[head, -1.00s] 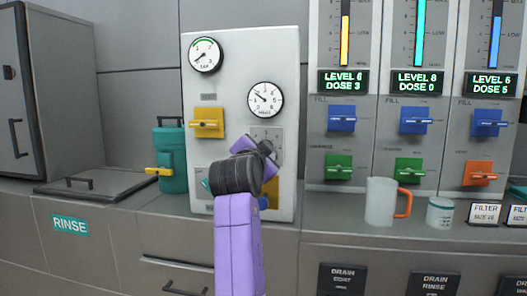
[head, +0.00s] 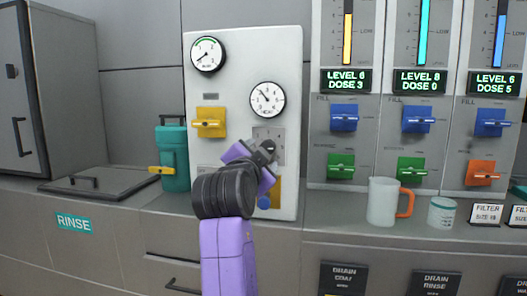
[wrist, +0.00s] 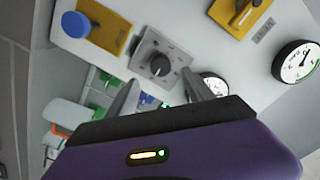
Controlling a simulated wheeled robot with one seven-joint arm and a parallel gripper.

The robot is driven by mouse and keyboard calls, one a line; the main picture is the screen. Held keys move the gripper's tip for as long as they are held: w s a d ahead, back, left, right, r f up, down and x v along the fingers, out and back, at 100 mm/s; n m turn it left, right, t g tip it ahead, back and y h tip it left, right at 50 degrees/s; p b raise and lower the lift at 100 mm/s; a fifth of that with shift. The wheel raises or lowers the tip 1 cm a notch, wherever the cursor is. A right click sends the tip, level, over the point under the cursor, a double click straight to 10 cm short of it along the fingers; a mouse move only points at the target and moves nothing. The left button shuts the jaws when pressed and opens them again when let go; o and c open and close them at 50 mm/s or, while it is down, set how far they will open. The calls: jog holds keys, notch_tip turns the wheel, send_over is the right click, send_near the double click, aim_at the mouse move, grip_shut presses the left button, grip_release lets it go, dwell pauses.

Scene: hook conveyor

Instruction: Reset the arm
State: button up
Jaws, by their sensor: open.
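My purple arm reaches up in the middle of the head view, in front of the white panel (head: 290,60). My gripper (wrist: 163,92) shows in the wrist view, its two grey fingers apart with nothing between them. In the head view the arm hides the fingers. Beyond the fingertips is a black rotary knob (wrist: 160,65) on a grey square plate; the knob also shows in the head view (head: 269,148) beside my wrist. I cannot tell from these views whether the fingers touch it, but a gap seems to show.
The white panel carries two gauges, a yellow lever (head: 210,123) and a blue button (head: 264,202). A teal canister (head: 174,155) stands to the left. A mug with an orange handle (head: 382,201) and a small cup (head: 441,212) stand to the right. Dispensers line the back right.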

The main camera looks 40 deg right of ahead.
jog(key=shift+s+a, duration=0.35)
jog(key=shift+a, duration=0.1)
dwell(0.3)
